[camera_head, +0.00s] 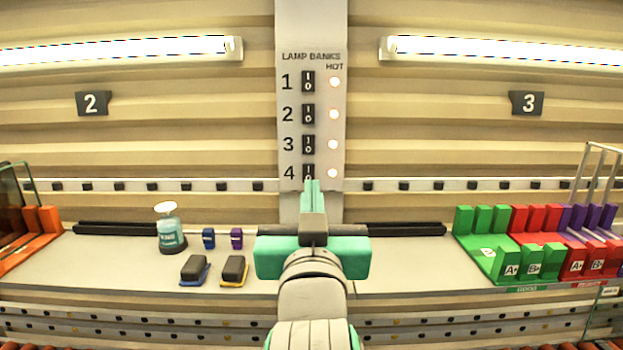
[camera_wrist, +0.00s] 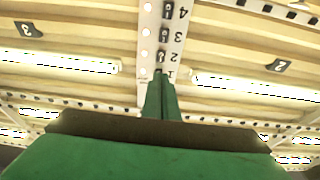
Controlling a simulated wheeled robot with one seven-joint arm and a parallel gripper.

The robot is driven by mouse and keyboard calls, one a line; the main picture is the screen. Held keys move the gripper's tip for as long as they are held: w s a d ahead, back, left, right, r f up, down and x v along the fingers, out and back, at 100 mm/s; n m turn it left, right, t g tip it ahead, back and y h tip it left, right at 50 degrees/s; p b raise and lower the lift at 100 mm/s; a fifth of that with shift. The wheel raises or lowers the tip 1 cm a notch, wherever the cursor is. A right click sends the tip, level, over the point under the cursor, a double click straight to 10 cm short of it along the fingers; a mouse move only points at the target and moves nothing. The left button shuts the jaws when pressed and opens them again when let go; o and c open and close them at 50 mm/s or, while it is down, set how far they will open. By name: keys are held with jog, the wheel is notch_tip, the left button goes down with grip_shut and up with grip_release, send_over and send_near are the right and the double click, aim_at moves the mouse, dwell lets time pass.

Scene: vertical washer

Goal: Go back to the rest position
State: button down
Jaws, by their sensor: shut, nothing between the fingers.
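My gripper (camera_head: 312,190) is at the middle of the head view, stretched out over the shelf toward the wall. Its green fingers are together and empty. Their tips overlap the lower part of the lamp panel (camera_head: 312,60), just below or over switch 4; I cannot tell whether they touch it. In the wrist view my gripper (camera_wrist: 159,85) also shows its green fingers closed, with the panel (camera_wrist: 166,30) behind, upside down. The panel has four black rocker switches, each with a lit lamp beside it. The switch 4 rocker is partly hidden by the fingertips.
A shelf (camera_head: 400,270) runs below the panel. A teal bottle (camera_head: 170,228), two dark blocks (camera_head: 195,268) and two small clips (camera_head: 209,238) stand left of my arm. Coloured bins (camera_head: 515,255) stand at the right, orange ones (camera_head: 30,235) at the far left.

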jog(key=w+f+g, duration=0.1)
jog(key=w+f, duration=0.2)
jog(key=f, duration=1.9)
jog(key=s+f+g, duration=0.1)
jog(key=s+f, duration=0.3)
jog(key=f, duration=0.5)
jog(key=s+f+g, duration=0.1)
jog(key=s+f, duration=0.2)
jog(key=f, duration=0.6)
jog(key=s+f, duration=1.2)
jog(key=s, duration=0.3)
jog(key=s+f+g, duration=0.1)
jog(key=s+f, duration=0.2)
jog(key=s, duration=1.4)
jog(key=shift+s+g, duration=0.3)
jog(key=shift+s, duration=0.05)
jog(key=shift+w+a, duration=0.1)
